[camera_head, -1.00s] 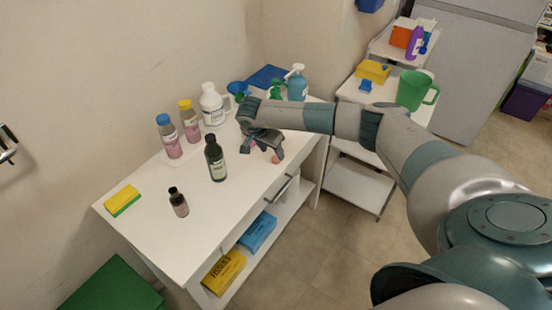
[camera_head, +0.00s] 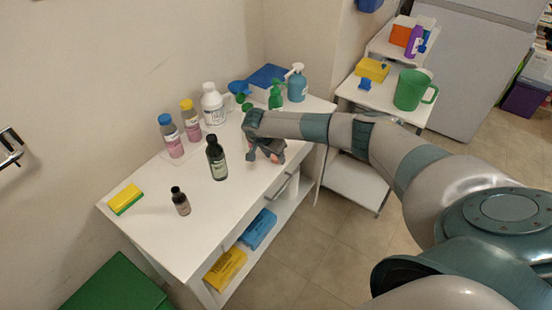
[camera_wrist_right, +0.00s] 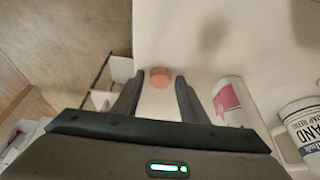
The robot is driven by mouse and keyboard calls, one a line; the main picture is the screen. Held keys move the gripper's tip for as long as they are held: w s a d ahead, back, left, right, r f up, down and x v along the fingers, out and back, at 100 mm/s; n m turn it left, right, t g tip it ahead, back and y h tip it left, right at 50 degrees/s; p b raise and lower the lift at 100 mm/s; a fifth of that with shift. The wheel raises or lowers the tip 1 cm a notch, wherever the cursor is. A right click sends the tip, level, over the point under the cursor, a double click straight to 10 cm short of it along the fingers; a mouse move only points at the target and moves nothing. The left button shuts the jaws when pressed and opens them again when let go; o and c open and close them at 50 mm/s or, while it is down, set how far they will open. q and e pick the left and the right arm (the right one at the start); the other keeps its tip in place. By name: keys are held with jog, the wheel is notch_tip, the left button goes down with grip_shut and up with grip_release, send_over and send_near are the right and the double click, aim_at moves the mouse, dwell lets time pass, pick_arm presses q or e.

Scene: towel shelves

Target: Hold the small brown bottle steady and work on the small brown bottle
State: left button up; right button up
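The small brown bottle (camera_head: 181,202) stands upright with a dark cap near the front of the white table (camera_head: 215,218). A taller dark bottle (camera_head: 216,160) stands behind it, to the right. My right gripper (camera_head: 265,156) hangs over the right part of the table, well apart from the small brown bottle. In the right wrist view its two fingers (camera_wrist_right: 156,98) are spread. A small pink round object (camera_wrist_right: 160,77) shows just beyond and between the fingertips; I cannot tell whether they touch it. The small brown bottle is not seen in the wrist view. My left gripper is not in view.
A yellow-green sponge (camera_head: 125,199) lies left. The table is clear around the small brown bottle.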

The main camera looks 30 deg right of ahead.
jog(key=c, duration=0.7)
jog(key=shift+c, duration=0.2)
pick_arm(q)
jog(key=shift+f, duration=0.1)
pick_arm(e)
jog(key=shift+r, duration=0.1)
jog(key=shift+r+b, duration=0.45)
jog(key=r, duration=0.1)
jog(key=r+b, duration=0.1)
jog(key=r, duration=0.1)
jog(key=shift+s+d+r+b, duration=0.1)
jog(key=shift+s+d+b, duration=0.15)
jog(key=shift+d+b, duration=0.15)
pick_arm(q)
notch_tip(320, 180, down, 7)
jog(key=b, duration=0.4)
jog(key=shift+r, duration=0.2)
pick_arm(e)
jog(key=s+d+r, duration=0.6)
jog(key=s+d, duration=0.1)
jog(key=shift+s+d+r, duration=0.25)
jog(key=shift+s+r, duration=0.1)
jog(key=shift+r, duration=0.05)
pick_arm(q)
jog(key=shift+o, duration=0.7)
